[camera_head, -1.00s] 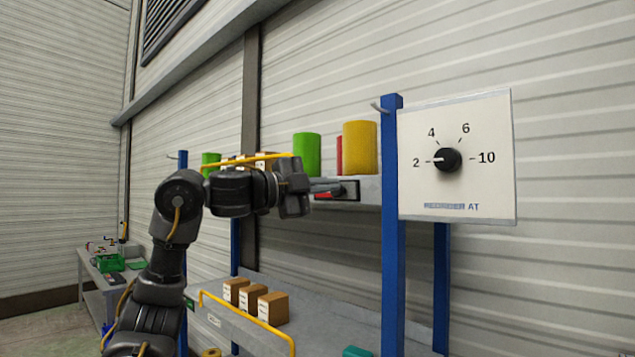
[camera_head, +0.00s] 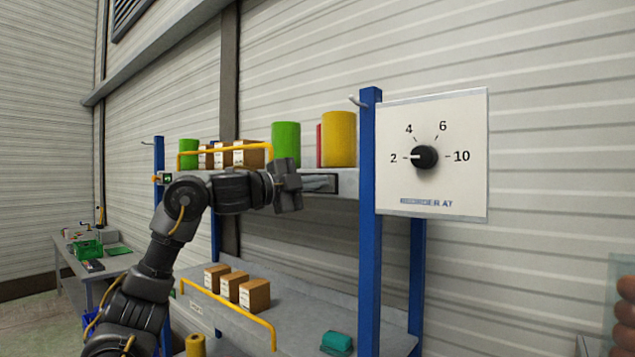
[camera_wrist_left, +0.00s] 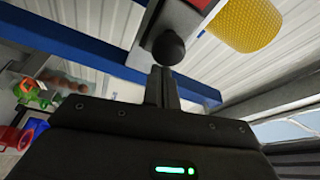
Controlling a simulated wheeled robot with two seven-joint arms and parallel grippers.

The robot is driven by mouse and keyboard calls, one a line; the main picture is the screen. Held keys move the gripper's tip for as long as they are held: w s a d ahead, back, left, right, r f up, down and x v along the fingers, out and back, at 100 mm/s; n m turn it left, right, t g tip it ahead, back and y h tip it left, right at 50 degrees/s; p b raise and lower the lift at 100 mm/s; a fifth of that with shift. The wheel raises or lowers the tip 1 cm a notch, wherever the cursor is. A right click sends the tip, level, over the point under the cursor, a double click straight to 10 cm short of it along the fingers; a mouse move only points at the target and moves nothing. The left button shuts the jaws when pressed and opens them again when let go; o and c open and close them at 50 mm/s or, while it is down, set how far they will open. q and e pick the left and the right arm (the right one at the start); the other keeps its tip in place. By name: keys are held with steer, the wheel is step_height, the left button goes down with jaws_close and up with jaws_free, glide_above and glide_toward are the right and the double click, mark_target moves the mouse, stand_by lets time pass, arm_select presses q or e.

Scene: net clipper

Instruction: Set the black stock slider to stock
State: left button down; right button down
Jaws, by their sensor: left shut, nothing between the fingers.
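A small dark-framed panel (camera_head: 320,183) sits on the front edge of the upper shelf, just right of my left gripper (camera_head: 288,186). The slider is too small to make out in the head view, and its setting cannot be read. In the left wrist view a round black knob (camera_wrist_left: 168,47) stands on a pale plate, just beyond the fingertips of my left gripper (camera_wrist_left: 162,72). The fingers are together and empty. I cannot tell whether they touch the knob. My right gripper is not in view.
A white board (camera_head: 440,185) with a black dial (camera_head: 425,157) pointing at 2 hangs right of the blue post (camera_head: 370,240). A green cylinder (camera_head: 286,144) and a yellow cylinder (camera_head: 339,139) stand above the panel. Several brown boxes (camera_head: 254,295) sit on the lower shelf.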

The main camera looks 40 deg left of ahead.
arm_select(q)
steer(key=a+p, duration=0.2)
steer(key=a, duration=0.5)
steer(key=shift+s+a, duration=0.2)
steer(key=shift+a, duration=0.15)
steer(key=d, duration=0.1)
steer(key=d+r+p, duration=0.1)
steer(key=shift+d, duration=0.4)
steer(key=b, duration=0.4)
glide_toward(320, 175)
steer(key=s, duration=0.5)
steer(key=shift+s+a+f, duration=0.15)
steer(key=shift+a, duration=0.1)
